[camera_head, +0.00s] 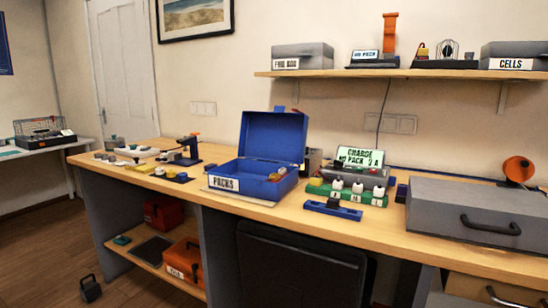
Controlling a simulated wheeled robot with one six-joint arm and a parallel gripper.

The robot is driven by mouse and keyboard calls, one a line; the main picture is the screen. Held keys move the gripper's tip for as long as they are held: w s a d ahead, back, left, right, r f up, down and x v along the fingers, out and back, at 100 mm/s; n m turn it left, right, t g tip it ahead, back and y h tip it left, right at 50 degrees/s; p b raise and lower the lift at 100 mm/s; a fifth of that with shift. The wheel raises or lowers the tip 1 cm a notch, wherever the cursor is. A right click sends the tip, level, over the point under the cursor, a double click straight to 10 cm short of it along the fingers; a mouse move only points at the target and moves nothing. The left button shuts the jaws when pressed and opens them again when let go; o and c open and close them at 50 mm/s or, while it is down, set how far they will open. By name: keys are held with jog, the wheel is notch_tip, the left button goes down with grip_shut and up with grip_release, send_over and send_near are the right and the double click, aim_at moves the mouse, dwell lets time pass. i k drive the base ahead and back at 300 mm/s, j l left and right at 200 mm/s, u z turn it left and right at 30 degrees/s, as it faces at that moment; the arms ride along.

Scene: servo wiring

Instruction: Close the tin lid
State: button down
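The blue tin (232,183) labelled PACKS stands on the wooden workbench, left of the middle of the view. Its blue lid (272,135) is open and stands nearly upright at the back, with a small tab on its top edge. Small red and yellowish items (277,174) show at the right side of the tin; most of the inside is hidden by the front wall. My gripper is not in view.
Right of the tin stand a green rack (345,196) with several white-topped pieces, a charger display (360,157) and a blue holder (332,209). A large grey case (470,205) is farther right. Small parts and a blue-and-orange tool (187,147) lie to the left.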

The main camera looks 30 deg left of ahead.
aim_at(280, 136)
jog(key=i+u, duration=0.15)
jog(key=u, duration=0.25)
jog(key=i+u, duration=0.1)
jog(key=u, duration=0.3)
jog(key=i+l+u, duration=0.1)
jog(key=u, duration=0.25)
